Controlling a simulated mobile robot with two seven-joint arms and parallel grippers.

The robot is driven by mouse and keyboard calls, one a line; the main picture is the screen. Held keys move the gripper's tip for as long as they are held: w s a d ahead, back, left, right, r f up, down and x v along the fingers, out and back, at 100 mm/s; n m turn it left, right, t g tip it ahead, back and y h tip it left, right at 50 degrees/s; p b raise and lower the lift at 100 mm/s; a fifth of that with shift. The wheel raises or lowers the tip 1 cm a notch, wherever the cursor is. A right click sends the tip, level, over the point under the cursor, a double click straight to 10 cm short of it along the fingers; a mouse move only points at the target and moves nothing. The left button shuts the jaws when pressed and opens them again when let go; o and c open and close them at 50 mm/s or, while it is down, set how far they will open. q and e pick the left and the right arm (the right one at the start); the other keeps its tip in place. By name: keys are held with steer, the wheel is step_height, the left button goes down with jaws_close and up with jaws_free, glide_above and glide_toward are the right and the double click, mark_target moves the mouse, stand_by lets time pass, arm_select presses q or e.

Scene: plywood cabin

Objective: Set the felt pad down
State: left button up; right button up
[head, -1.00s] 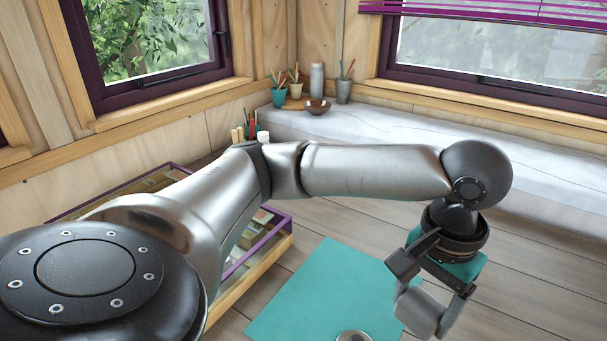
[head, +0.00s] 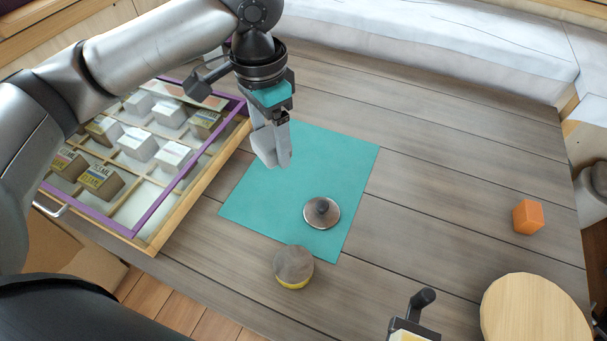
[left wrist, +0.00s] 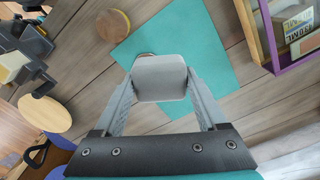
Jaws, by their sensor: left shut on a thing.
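My left gripper (head: 274,150) is shut on a grey felt pad (head: 264,142), a piece with rounded corners. In the left wrist view the pad (left wrist: 160,77) is squeezed between the two fingers. The pad is above the upper left part of the teal mat (head: 345,165); I see no contact with it. A dark bracket with a knob (head: 412,310) at the bottom edge of the head view seems to be part of my right gripper; its fingers cannot be made out.
A metal lid with a knob (head: 321,213) lies on the mat. A round tin (head: 293,265) stands at its near edge. A purple-edged display case (head: 150,222) with small boxes is left. The table between is clear.

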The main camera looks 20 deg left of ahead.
mark_target(262, 199)
arm_select(q)
steer(key=shift+w+a+f+m, duration=0.1)
steer(key=shift+w+a+m, duration=0.15)
steer(key=shift+m, duration=0.35)
steer(key=shift+w+a+f+m, duration=0.1)
steer(key=shift+w+a+m, duration=0.15)
steer(key=shift+m, duration=0.35)
steer(key=w+a+f+m, duration=0.2)
steer(key=a+m, duration=0.3)
steer(key=m, duration=0.4)
steer(key=shift+m, duration=0.3)
step_height(262, 199, down, 19)
steer(key=b, duration=0.4)
steer(key=shift+f, duration=0.2)
steer(key=o, duration=1.1)
steer(key=shift+f, duration=0.1)
step_height(262, 199, up, 12)
steer(key=p, duration=0.3)
